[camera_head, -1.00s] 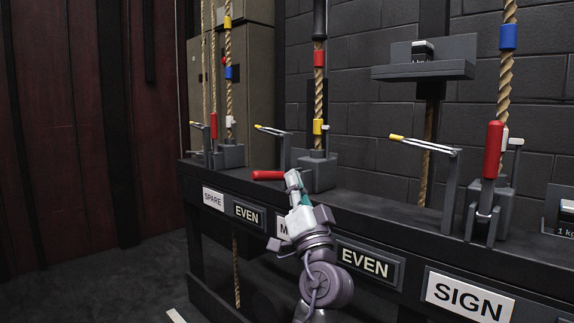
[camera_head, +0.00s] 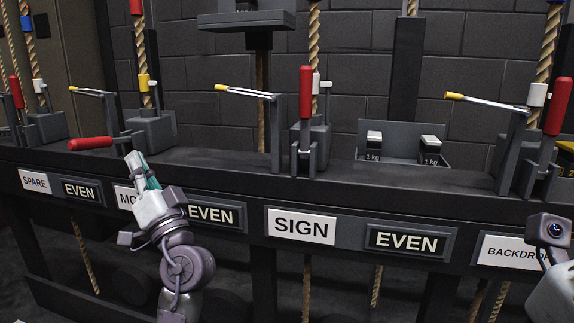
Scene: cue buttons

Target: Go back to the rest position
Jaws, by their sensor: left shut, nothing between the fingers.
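My left gripper (camera_head: 143,172) is in the left half of the view, in front of the dark rail. Its fingers are shut with nothing between them, and they point up and slightly left. A lever with a red handle (camera_head: 90,143) lies nearly level, pointing left, just left of the fingertips; the two look apart. Part of my right arm shows at the lower right edge, but its gripper fingers are not in view.
Upright red levers stand along the rail at SIGN (camera_head: 305,100), above the BACKDROP plate (camera_head: 515,253) and at the far left. Yellow-tipped bars (camera_head: 245,91) jut out between them. Ropes rise behind. Weights sit in a grey tray (camera_head: 404,128). Space before the rail's middle looks clear.

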